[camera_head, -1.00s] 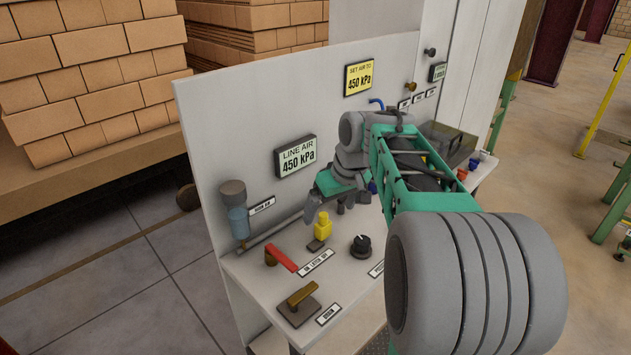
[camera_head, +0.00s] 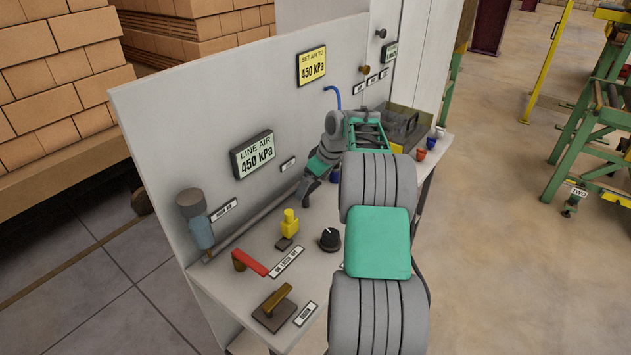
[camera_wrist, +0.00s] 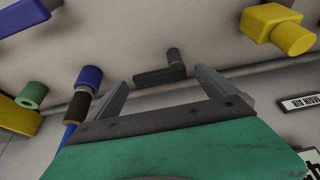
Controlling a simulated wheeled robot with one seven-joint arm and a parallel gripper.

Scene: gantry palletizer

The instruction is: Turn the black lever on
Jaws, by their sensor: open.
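The black lever (camera_wrist: 160,75) shows in the wrist view: a dark bar lying crosswise, with a round dark stub (camera_wrist: 174,56) at its right end. My gripper (camera_wrist: 162,82) is open, one finger on each side of the bar in the picture. Nothing is held, and I cannot tell whether a finger touches the lever. In the head view my gripper (camera_head: 308,192) is over the back part of the panel shelf, near the upright board. I cannot make out the black lever there; my arm covers part of the shelf.
The shelf also bears a yellow block (camera_head: 290,224), a black knob (camera_head: 330,239), a red lever (camera_head: 250,263) and a brass lever (camera_head: 274,303). A pipe (camera_wrist: 225,80) runs along the board. The line air display (camera_head: 252,154) and the set display (camera_head: 311,66) read 450 kPa.

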